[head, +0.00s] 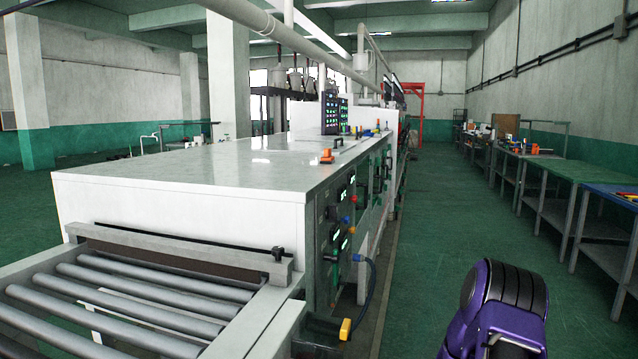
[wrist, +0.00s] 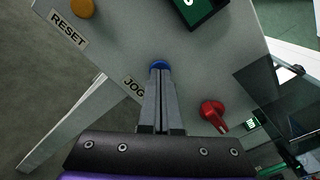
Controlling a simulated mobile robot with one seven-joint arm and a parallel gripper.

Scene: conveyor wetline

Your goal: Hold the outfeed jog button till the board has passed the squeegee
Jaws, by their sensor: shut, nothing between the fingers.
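In the wrist view my gripper (wrist: 158,78) is shut with nothing between its fingers. Its tips point at the blue jog button (wrist: 160,64) and cover its lower edge; I cannot tell whether they touch or press it. The JOG label (wrist: 134,88) is just left of the fingers, partly hidden. In the head view the squeegee bar (head: 180,249) spans the machine's mouth above the outfeed rollers (head: 125,293). I cannot make out a board on the rollers. The gripper is out of the head view; only my purple arm shows at lower right.
An orange button (wrist: 83,8) with a RESET label (wrist: 68,29), a red knob (wrist: 212,112) and a green display (wrist: 207,8) surround the jog button. The white machine (head: 190,175) fills the left. Green workbenches (head: 560,167) line the right, with clear floor (head: 440,215) between.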

